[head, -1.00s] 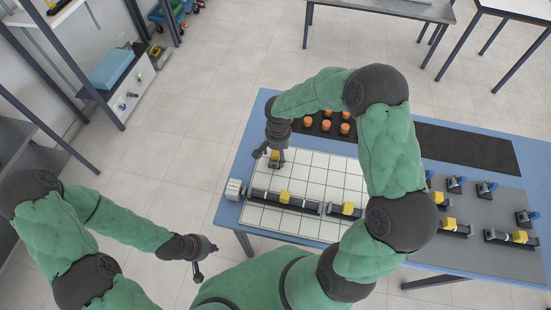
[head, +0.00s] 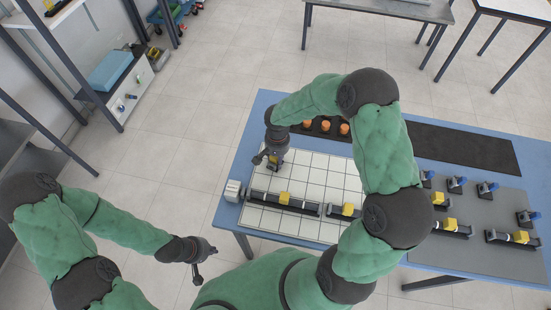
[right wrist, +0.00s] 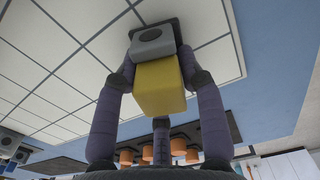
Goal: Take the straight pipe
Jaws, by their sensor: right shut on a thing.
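My right gripper (head: 272,161) is low over the far left corner of the white gridded board. It is shut on a part with a yellow block (right wrist: 161,91), a grey rounded piece and a dark square base, clear in the right wrist view. I cannot tell whether this part is a straight pipe. More yellow-blocked pieces (head: 450,227) lie on the grey mat. My left gripper (head: 199,272) hangs empty off the table; its jaw opening is unclear.
The gridded board (head: 312,170) lies on a blue table (head: 228,205). A light grey block (head: 233,190) stands at its left edge. Orange caps (head: 326,125) sit on a dark strip behind. Several blue-handled pieces (head: 456,181) stand on the grey mat (head: 490,205). My right arm hides the table's middle.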

